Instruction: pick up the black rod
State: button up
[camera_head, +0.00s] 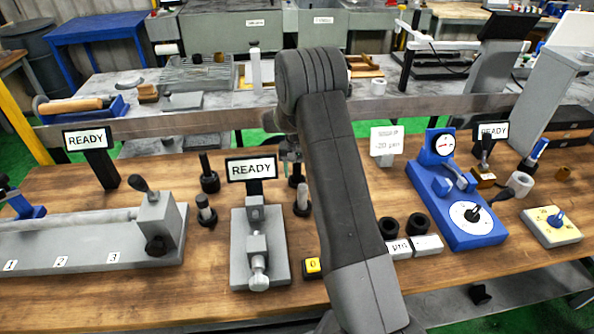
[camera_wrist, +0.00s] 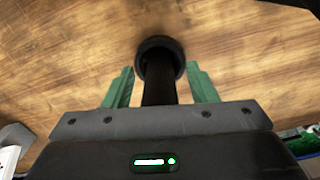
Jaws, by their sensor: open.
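In the wrist view a black rod (camera_wrist: 159,88) stands in a round black base between the two green fingers of my gripper (camera_wrist: 159,72). The fingers are open, with a gap on each side of the rod. In the head view my gripper (camera_head: 290,153) is partly hidden by my arm, just above a dark rod in a black base (camera_head: 296,178). Another black rod (camera_head: 206,165) stands in a black base farther left.
Two grey-topped rods (camera_head: 204,207) and (camera_head: 302,196) stand nearby. A grey fixture (camera_head: 262,262) with a READY sign (camera_head: 251,168) is in front. A blue gauge stand (camera_head: 455,215) is to the right. Bare wooden table (camera_head: 200,275) shows between the fixtures.

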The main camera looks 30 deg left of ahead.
grip_shut()
jog(key=shift+r, duration=0.15)
